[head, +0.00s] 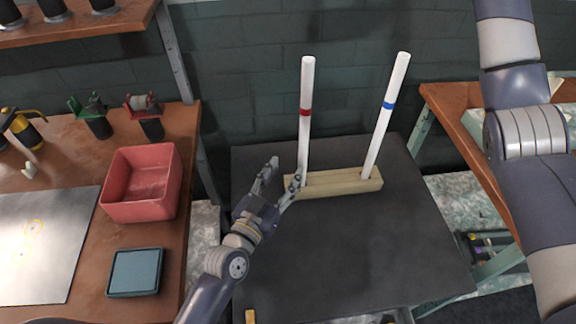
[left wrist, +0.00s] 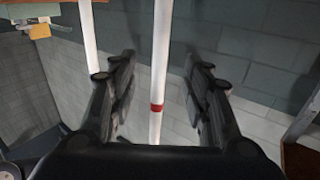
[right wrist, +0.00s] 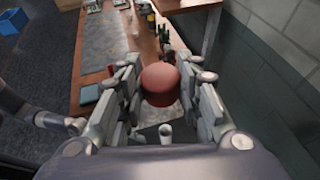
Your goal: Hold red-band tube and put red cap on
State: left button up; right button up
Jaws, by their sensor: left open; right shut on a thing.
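The red-band tube (head: 306,80) is a long white tube standing in a beige wooden block (head: 330,184). My left gripper (head: 284,174) is open low beside it. In the left wrist view the tube's red band (left wrist: 157,108) shows between the spread fingers of the left gripper (left wrist: 160,65), with no finger visibly touching it. My right gripper (right wrist: 160,90) is shut on a rounded red cap (right wrist: 160,84). A white tube end (right wrist: 166,132) shows below the cap, apart from it in the picture. The right gripper is outside the head view.
A second white tube (head: 396,80) with a blue band leans slightly in the same block. The block stands on a dark table (head: 330,250) with clear room in front. A red bin (head: 120,210) and a blue-grey pad (head: 135,272) are on the left bench.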

aim_at(302, 147)
pick_arm(q)
jog(key=x, duration=1.1)
jog(key=shift+w+d, duration=0.1)
jog(key=shift+w, duration=0.3)
grip_shut()
